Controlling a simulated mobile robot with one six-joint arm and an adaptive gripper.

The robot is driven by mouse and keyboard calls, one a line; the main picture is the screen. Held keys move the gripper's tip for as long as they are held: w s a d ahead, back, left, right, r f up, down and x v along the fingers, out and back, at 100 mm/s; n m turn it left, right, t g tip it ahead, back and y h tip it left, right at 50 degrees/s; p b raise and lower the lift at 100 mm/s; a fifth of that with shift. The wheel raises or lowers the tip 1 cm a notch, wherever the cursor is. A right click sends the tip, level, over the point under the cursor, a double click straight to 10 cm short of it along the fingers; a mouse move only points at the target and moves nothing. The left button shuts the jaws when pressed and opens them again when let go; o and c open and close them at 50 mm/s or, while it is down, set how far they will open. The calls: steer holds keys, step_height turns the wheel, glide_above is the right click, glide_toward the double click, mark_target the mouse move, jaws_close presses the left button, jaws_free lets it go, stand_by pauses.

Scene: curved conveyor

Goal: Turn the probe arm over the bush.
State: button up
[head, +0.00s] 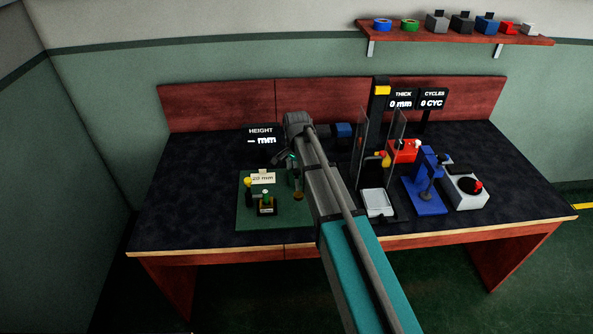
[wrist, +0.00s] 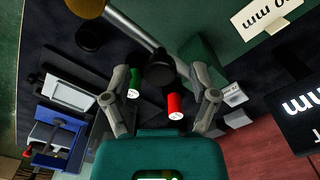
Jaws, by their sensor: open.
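In the head view my gripper (head: 292,160) is over the table, just right of the green base plate (head: 243,222), partly hidden by my arm. A green-topped piece (head: 267,196), which may be the bush, stands in a dark holder on the plate. A brownish rounded end (head: 298,196) shows beside my arm. In the wrist view a metal rod (wrist: 125,30), apparently the probe arm, runs from the upper left to a black knob (wrist: 160,72). The knob appears between the fingertips of my open gripper (wrist: 167,78); contact cannot be told. The bush is not clearly visible in the wrist view.
A green cylinder (wrist: 133,84) and a red cylinder (wrist: 175,106) show between my fingers. The height display (head: 262,138) stands behind the plate. Clear panels (head: 363,140), a white tray (head: 377,203) and a blue stand (head: 428,190) are to the right.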

jaws_close()
steer(key=shift+d, duration=0.1)
stand_by(0.4)
